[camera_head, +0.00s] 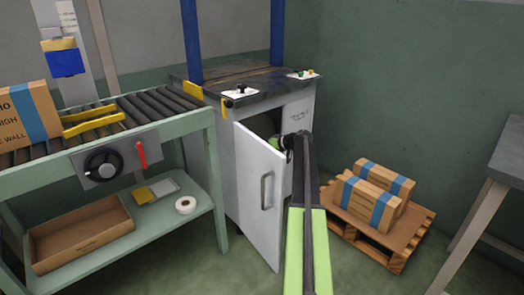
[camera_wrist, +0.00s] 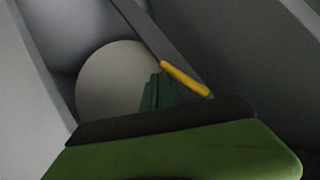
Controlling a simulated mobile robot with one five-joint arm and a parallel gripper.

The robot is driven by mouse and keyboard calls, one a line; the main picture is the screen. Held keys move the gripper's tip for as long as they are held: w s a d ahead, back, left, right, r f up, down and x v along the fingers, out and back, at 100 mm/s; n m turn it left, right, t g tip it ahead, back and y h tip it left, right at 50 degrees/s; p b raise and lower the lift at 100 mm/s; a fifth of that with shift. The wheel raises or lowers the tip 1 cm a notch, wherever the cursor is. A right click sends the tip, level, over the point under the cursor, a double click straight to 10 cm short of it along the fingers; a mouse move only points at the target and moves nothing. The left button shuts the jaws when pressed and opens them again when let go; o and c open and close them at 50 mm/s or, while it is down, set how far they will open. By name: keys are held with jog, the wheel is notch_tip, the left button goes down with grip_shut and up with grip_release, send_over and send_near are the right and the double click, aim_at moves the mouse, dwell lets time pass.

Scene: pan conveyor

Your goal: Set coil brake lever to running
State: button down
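A white cabinet (camera_head: 226,172) stands under the dark machine top, its door (camera_head: 262,190) swung open. My arm reaches to the opening, and my gripper (camera_head: 298,145) is at its upper part, mostly hidden behind my arm. In the wrist view, a yellow bar (camera_wrist: 186,78), which looks like the coil brake lever, slants down to the right. It lies beside a large pale round disc (camera_wrist: 112,80), probably the coil. A small dark green part (camera_wrist: 157,93) shows in front of the disc. My green and black gripper part fills the bottom; its finger opening is not clear.
A green roller conveyor (camera_head: 150,105) with a dark knob and red lever stands at left, an open cardboard box (camera_head: 80,235) on its shelf. A pallet (camera_head: 345,222) with boxes stands at right, and a grey table (camera_head: 510,150) beyond. Cabinet walls closely flank the gripper.

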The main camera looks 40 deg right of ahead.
jog(key=shift+a+f+b, duration=0.45)
jog(key=shift+a+f, duration=0.1)
jog(key=shift+a, duration=0.2)
dwell(0.4)
jog(key=s+d, duration=0.9)
jog(key=shift+d+r, duration=0.25)
jog(key=shift+s, duration=0.1)
